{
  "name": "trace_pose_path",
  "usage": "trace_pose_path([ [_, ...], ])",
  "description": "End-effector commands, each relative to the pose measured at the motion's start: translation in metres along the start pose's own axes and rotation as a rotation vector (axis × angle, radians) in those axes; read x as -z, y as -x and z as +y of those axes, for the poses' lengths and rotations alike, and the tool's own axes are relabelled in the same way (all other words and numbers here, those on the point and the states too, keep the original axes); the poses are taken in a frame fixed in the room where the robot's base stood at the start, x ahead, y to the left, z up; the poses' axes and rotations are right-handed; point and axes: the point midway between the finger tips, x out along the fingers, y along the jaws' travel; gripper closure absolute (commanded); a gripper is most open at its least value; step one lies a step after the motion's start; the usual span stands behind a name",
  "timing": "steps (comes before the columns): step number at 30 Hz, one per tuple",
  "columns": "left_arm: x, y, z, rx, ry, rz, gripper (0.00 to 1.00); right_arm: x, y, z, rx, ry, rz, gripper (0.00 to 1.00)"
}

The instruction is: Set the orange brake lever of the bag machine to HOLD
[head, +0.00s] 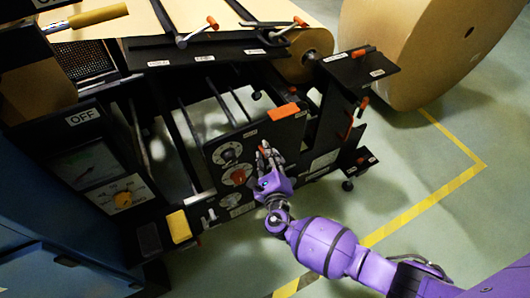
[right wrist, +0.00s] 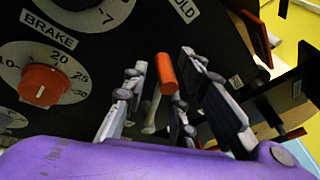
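The orange brake lever (right wrist: 166,74) is a short orange grip on a pale rod, standing out from the bag machine's black panel (right wrist: 110,45). A HOLD label (right wrist: 184,10) is at the top of the right wrist view, partly cut off. My right gripper (right wrist: 160,60) is open, with its fingers on either side of the lever's orange grip; I cannot tell whether they touch it. In the head view my right gripper (head: 268,154) is in front of the panel and hides most of the lever. My left gripper is not in view.
A BRAKE dial with an orange knob (right wrist: 40,85) is left of my right gripper. An orange block (head: 284,111) is on the panel's top edge. A large kraft roll (head: 425,45) stands at the back right. Floor right of the machine is clear, with yellow tape (head: 425,205).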

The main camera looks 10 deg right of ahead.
Motion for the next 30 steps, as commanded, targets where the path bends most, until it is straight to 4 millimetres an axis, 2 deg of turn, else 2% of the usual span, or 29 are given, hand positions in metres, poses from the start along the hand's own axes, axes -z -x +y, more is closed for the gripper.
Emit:
trace_pose_path([
  [9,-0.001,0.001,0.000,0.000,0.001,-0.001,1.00,0.002,0.069,0.000,-0.002,-0.001,0.003,0.75],
  [15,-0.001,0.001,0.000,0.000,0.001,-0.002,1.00,0.001,0.098,0.000,0.000,-0.001,0.002,0.75],
  [20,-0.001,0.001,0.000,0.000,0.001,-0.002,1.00,0.000,0.106,0.000,0.000,0.001,0.000,0.75],
  [30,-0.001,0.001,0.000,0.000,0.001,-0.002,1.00,0.000,0.107,0.000,0.000,0.001,0.000,0.75],
])
